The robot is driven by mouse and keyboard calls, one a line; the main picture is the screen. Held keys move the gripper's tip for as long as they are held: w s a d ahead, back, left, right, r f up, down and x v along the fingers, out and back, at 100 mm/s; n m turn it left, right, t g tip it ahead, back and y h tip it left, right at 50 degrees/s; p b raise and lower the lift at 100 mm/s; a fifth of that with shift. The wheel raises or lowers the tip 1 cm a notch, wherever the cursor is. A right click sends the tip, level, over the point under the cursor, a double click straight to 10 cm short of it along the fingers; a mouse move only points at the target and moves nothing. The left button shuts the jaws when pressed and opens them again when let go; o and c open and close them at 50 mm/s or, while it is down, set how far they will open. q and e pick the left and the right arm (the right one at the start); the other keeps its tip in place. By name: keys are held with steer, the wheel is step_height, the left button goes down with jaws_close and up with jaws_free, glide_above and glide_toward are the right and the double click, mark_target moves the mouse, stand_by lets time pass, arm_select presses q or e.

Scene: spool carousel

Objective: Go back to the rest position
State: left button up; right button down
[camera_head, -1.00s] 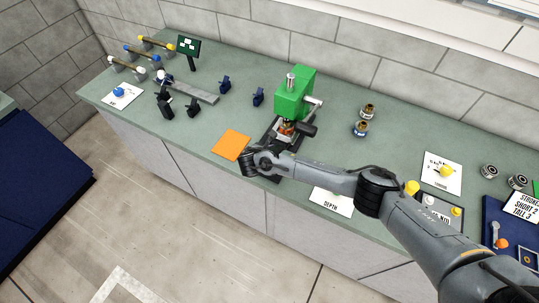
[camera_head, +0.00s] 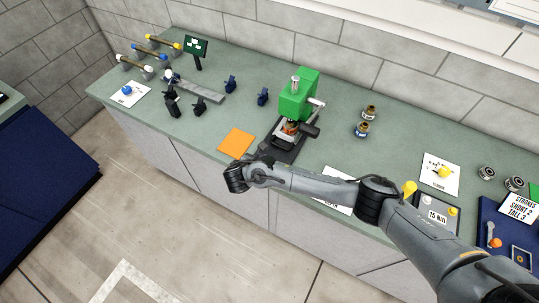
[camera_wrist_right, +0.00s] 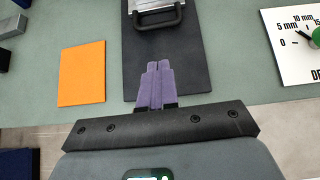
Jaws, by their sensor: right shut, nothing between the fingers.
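My right arm reaches in from the lower right in the head view. Its wrist end (camera_head: 237,178) hangs over the front edge of the bench, in front of the green press (camera_head: 298,95). In the right wrist view my right gripper (camera_wrist_right: 157,66) shows purple fingers closed together with nothing between them. Below the fingertips lies the dark base plate (camera_wrist_right: 195,75) of the press, with a black handle (camera_wrist_right: 160,22) ahead of them. The fingers look clear of both. My left gripper is in neither view.
An orange square (camera_head: 237,142) lies on the bench left of the press. Small dark blocks (camera_head: 200,105) and racks with coloured-end rods stand farther left. Two small brass-topped parts (camera_head: 363,129) stand right of the press. The floor in front is clear.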

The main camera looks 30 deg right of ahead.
steer(key=s+a+f+m+g+y, duration=0.15)
steer(key=s+a+f, duration=0.3)
steer(key=s, duration=0.65)
steer(key=s+a+f+m+g+y, duration=0.1)
steer(key=s+a+f+g+y, duration=0.3)
steer(key=s, duration=0.6)
steer(key=s+a+f+m+g, duration=0.1)
steer(key=s+a+f, duration=0.2)
steer(key=s+f, duration=0.55)
steer(key=s+d+r+m+t+y, duration=0.1)
steer(key=s+d+r+m+y, duration=0.2)
steer(key=r+m, duration=0.4)
steer(key=s+d+r+m+t, duration=0.1)
steer(key=s+d+r+m, duration=0.2)
steer(key=d+r+m, duration=0.35)
steer(key=w+d+r+m+t+p, duration=0.1)
steer(key=r+m+p, duration=0.2)
steer(key=r+p, duration=0.5)
steer(key=w+r+m+t+p, duration=0.1)
steer(key=w+r+m+p, duration=0.1)
steer(key=r+p, duration=0.6)
step_height(320, 180, up, 7)
steer(key=shift+w+d+r+m+p, duration=0.15)
steer(key=shift+w+d+m+p, duration=0.05)
steer(key=shift+d+m+p, duration=0.2)
